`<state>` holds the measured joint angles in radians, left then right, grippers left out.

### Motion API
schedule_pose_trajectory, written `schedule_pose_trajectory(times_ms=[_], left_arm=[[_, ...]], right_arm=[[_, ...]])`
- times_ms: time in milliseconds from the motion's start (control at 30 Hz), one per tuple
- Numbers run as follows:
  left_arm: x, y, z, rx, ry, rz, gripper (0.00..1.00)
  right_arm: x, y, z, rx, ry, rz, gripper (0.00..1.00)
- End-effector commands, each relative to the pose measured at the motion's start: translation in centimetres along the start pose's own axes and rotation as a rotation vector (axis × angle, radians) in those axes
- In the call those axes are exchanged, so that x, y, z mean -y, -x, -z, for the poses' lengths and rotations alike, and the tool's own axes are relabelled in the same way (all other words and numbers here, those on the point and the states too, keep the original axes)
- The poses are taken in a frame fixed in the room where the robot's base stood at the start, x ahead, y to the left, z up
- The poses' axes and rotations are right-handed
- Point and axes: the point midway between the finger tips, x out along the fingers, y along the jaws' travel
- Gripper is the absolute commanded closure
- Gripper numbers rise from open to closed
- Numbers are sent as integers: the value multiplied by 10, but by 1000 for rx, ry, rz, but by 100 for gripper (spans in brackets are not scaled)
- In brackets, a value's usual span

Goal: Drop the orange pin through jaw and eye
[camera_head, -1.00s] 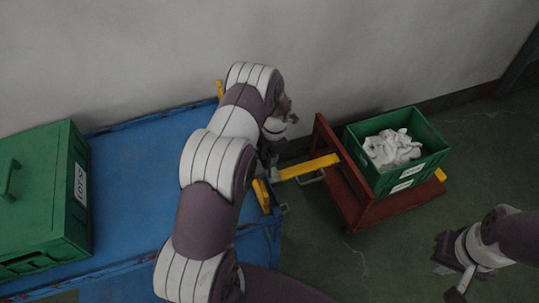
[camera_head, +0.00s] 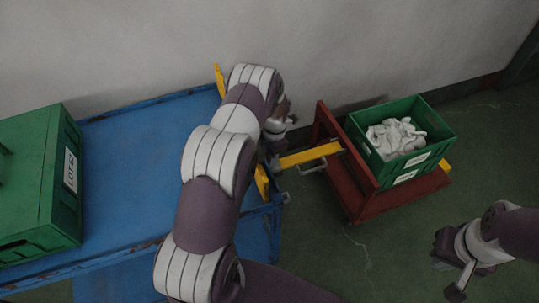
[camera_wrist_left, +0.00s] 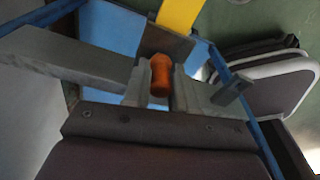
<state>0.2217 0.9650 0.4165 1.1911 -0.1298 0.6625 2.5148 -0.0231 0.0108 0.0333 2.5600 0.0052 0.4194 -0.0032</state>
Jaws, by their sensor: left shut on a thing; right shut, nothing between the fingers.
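In the left wrist view my left gripper (camera_wrist_left: 159,82) is shut on the orange pin (camera_wrist_left: 160,73), which sits between its fingertips. In the head view my left arm reaches over the blue trolley's right edge, and the pin is hidden there. The yellow drawbar (camera_head: 312,154) runs from the red cart toward the trolley edge, its left end close to my left gripper. It also shows at the top of the left wrist view (camera_wrist_left: 180,14). The jaw and eye are not clearly visible. My right gripper (camera_head: 446,259) is shut and empty, low at the right over the floor.
The blue trolley (camera_head: 130,150) carries a green box (camera_head: 30,170) at left. The red cart (camera_head: 385,202) holds a green crate (camera_head: 432,118) of white socks (camera_head: 395,137). A grey wall is behind. Green floor is free in front of the red cart.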

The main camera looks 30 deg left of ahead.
Motion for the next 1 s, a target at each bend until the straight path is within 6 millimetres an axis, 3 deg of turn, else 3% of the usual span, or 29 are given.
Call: schedule_pose_trajectory(times_ms=[400,433,500,800,867,1000], left_arm=[[0,-7,-1,0,0,0,100],[0,-7,-1,0,0,0,64],[0,-7,-1,0,0,0,44],[0,-4,-1,0,0,0,44],[0,4,-1,1,0,-1,44],[-1,39,-1,2,-1,-2,44]], right_arm=[[0,-5,-1,0,0,0,100],[0,-5,-1,0,0,0,100],[0,-5,-1,0,0,0,100],[0,-4,0,0,0,0,100],[0,-1,0,0,0,0,100],[0,11,1,0,0,0,100]])
